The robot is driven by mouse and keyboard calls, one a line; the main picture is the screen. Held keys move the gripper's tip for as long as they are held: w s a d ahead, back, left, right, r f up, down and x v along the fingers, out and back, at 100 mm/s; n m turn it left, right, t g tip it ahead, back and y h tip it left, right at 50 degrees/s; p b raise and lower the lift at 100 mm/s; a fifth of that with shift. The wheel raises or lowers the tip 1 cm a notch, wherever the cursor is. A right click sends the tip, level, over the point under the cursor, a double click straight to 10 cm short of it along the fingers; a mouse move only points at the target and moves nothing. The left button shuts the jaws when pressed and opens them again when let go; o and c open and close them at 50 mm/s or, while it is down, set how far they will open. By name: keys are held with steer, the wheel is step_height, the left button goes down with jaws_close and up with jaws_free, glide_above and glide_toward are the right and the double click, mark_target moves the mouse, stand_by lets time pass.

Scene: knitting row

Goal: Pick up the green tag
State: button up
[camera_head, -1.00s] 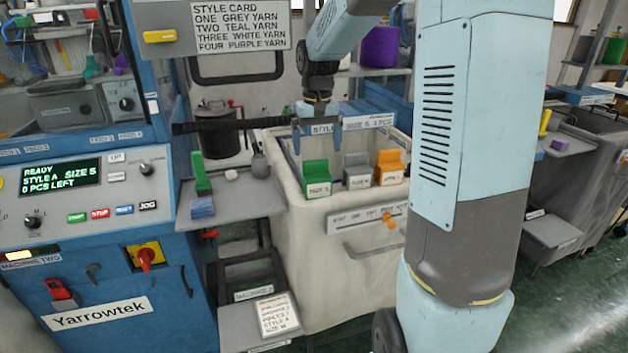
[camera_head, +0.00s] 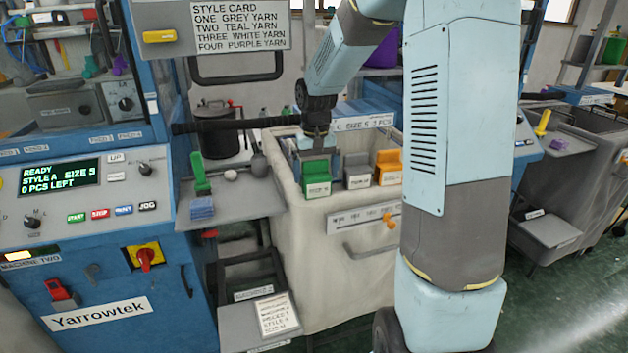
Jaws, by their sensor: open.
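The green tag (camera_head: 316,185) is a green holder with a white label on its lower front. Whether either finger touches the tag I cannot tell.
A grey tag (camera_head: 357,174) and an orange tag (camera_head: 388,165) stand close to the right. A grey shelf (camera_head: 245,195) with small items adjoins the bin's left. My arm fills the right centre.

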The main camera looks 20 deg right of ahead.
steer(key=shift+c, duration=0.2)
steer(key=c, duration=0.9)
steer(key=shift+o, duration=0.2)
steer(key=shift+r, duration=0.15)
step_height(320, 180, up, 10)
steer(key=shift+f, duration=0.1)
